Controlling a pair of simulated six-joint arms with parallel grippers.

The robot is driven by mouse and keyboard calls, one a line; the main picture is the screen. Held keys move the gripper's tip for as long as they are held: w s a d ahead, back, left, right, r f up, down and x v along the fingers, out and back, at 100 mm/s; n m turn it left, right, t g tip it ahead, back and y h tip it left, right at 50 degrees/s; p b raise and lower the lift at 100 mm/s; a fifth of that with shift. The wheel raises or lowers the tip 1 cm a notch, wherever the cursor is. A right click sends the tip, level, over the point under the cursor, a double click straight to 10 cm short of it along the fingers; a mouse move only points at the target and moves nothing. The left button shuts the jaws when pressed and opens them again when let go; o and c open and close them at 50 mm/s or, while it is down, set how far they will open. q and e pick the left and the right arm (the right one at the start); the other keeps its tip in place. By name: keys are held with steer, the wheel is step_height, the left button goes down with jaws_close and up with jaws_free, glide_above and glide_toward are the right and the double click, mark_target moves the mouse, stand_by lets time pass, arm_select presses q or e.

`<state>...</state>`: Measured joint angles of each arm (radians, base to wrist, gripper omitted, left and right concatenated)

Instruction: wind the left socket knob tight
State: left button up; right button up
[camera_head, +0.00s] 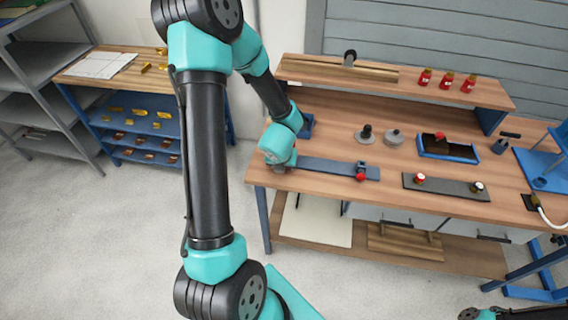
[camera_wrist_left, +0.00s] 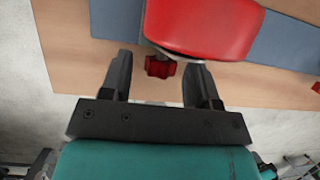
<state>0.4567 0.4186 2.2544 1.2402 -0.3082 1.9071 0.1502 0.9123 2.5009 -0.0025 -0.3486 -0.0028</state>
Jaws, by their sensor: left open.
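The left socket's red knob (camera_wrist_left: 160,67) shows in the left wrist view, below a large glossy red body (camera_wrist_left: 205,22). My left gripper (camera_wrist_left: 158,72) is open, with one finger on each side of the knob; I see gaps on both sides, and it looks untouched. In the head view my left gripper is at the left end of the blue-grey bar (camera_head: 325,167), and my wrist hides the left socket there. The bar's right end has a blue socket (camera_head: 372,172) with a red knob (camera_head: 360,177). My right gripper is not clearly visible.
A dark plate (camera_head: 447,187) with two small knobs lies right of the bar. Behind stand grey round parts (camera_head: 394,137) and a blue tray (camera_head: 449,150). Red bottles (camera_head: 447,79) stand on the raised shelf (camera_head: 390,84). The bench front (camera_head: 330,196) is clear.

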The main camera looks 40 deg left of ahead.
arm_select(q)
steer(key=shift+f, duration=0.15)
steer(key=shift+c, duration=0.4)
steer(key=c, duration=0.8)
steer(key=shift+w, duration=0.1)
steer(key=shift+c, duration=0.2)
steer(key=shift+w+d+m+g+y, duration=0.15)
steer(key=shift+m+g+y, duration=0.25)
steer(key=shift+g+y, duration=1)
steer(key=shift+t+y, duration=0.3)
